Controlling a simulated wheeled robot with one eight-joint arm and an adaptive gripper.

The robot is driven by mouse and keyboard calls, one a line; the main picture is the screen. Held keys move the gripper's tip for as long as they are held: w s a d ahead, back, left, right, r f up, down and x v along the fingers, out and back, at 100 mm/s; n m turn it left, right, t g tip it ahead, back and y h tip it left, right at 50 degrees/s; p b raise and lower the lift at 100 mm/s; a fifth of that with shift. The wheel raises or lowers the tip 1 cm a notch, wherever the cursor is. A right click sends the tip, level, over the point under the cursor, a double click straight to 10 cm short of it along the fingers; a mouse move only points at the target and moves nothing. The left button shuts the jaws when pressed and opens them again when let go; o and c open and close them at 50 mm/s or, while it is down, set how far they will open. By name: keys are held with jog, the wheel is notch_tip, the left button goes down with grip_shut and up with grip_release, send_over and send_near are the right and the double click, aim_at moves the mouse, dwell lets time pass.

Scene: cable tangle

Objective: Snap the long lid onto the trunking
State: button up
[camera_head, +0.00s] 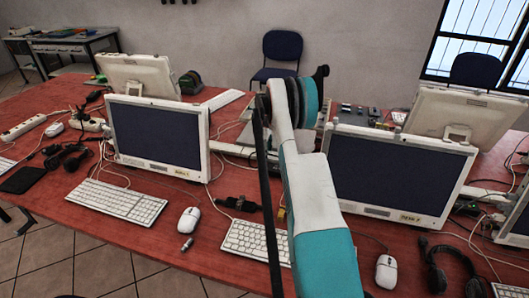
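A pale strip that looks like the trunking (234,150) runs along the middle of the red table, behind the front monitors. More of it shows at the right, and my arm and the monitors hide much of its length. I cannot pick out the long lid for certain. My arm reaches forward over the middle of the table, between the two front monitors. Its far end hides my gripper, so I cannot see the fingers or whether they hold anything.
Front monitors (157,133) (390,174) stand either side of my arm. Keyboards (115,202), mice (188,221) (386,272), loose cables and a headset (452,268) crowd the red table (150,253). Power strips (24,128) lie at the left. Chairs (281,52) stand behind.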

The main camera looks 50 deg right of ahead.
jog(key=o, duration=1)
jog(key=shift+o, duration=0.2)
jog(key=o, duration=0.8)
jog(key=shift+c, duration=0.2)
jog(key=shift+r+p, duration=1.45)
jog(key=shift+r, duration=2.05)
